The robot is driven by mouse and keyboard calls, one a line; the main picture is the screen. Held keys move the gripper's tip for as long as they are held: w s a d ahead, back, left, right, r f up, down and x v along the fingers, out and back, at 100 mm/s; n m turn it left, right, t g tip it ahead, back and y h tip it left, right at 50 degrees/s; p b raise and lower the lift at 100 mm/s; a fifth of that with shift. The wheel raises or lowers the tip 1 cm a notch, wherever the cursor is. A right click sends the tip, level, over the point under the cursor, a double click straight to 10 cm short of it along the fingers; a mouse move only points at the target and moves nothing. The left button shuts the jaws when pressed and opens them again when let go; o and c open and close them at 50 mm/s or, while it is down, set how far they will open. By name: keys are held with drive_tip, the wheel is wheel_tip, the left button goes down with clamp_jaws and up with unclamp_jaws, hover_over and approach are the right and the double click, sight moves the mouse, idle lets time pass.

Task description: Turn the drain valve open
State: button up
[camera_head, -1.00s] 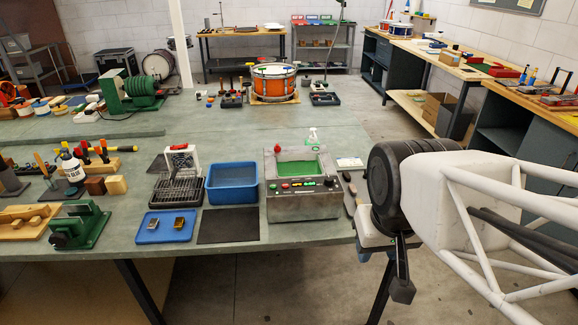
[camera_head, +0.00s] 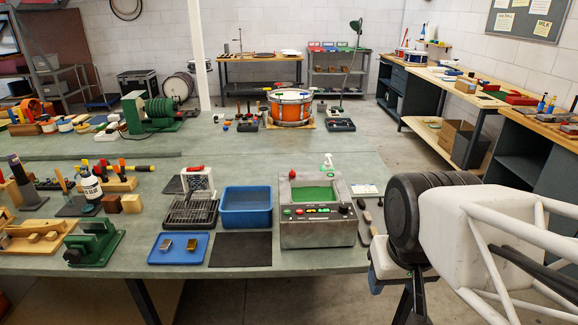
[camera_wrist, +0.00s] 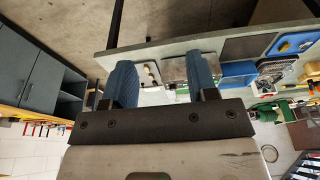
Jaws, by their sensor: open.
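A grey metal bench machine (camera_head: 318,233) with an open green-looking basin stands near the front edge of the table. It has red and green buttons and dark knobs on its front panel. A red knob (camera_head: 292,175) sits at its back left corner. I cannot tell which part is the drain valve. My gripper shows in the wrist view (camera_wrist: 160,78) with its two blue-padded fingers spread and nothing between them. It is right of the machine and apart from it, beyond the table edge. The machine (camera_wrist: 174,69) shows beyond the fingers, partly hidden by one.

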drive_tip(key=w+a+r+n, duration=0.1)
drive_tip(key=w+r+n, duration=0.3)
drive_tip(key=w, duration=1.1)
drive_tip(key=n+g, duration=0.3)
drive_tip(key=n, duration=0.7)
hover_over(292, 169)
drive_tip(key=f, duration=0.7)
drive_tip(key=s+f, duration=0.1)
drive_tip(key=f, duration=0.3)
drive_tip(key=shift+d, duration=0.15)
drive_tip(key=shift+w+f, duration=0.3)
drive_tip(key=shift+f, duration=0.1)
drive_tip(key=shift+f, duration=3.8)
drive_tip(key=c, duration=0.9)
